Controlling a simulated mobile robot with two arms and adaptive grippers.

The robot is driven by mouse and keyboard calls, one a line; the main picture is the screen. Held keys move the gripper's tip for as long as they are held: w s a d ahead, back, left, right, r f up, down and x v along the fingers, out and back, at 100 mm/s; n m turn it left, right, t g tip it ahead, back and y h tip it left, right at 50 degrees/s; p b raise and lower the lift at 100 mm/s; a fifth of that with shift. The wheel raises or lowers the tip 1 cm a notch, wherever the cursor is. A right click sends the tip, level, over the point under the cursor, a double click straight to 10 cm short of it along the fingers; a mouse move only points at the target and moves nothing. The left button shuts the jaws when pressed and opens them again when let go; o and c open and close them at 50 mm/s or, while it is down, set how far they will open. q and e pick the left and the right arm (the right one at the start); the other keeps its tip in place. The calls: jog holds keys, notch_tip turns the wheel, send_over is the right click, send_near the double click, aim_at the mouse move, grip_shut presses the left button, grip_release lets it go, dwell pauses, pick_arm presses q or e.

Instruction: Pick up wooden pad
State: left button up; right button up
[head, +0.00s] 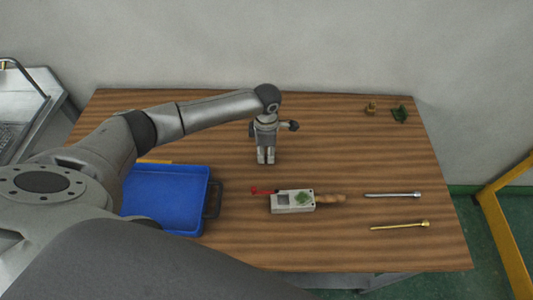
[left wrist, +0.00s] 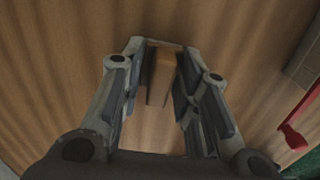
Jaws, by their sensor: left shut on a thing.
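My left gripper (head: 265,160) points straight down at the wooden table, near its middle. In the left wrist view, a small wooden pad (left wrist: 163,68) lies between the fingers of the gripper (left wrist: 160,60), which is shut on it. The pad is a narrow brown block, close in colour to the table. In the head view the fingers hide the pad. Whether it touches the table cannot be told. My right gripper is not in view.
A blue tray (head: 132,220) with a dark handle is at the left. Silver (head: 393,195) and gold (head: 400,226) rods lie right. Small brown (head: 370,108) and green (head: 400,114) pieces stand back right.

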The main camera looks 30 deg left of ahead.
aim_at(266, 149)
pick_arm(q)
jog(key=shift+r, duration=0.45)
notch_tip(266, 149, up, 2)
jog(key=shift+r+b, duration=0.15)
jog(key=shift+b, duration=0.3)
jog(key=s+d+r+b, duration=0.5)
jog(key=s+r, duration=0.4)
jog(key=s, duration=0.4)
jog(key=shift+r, duration=0.4)
jog(key=shift+s, duration=0.1)
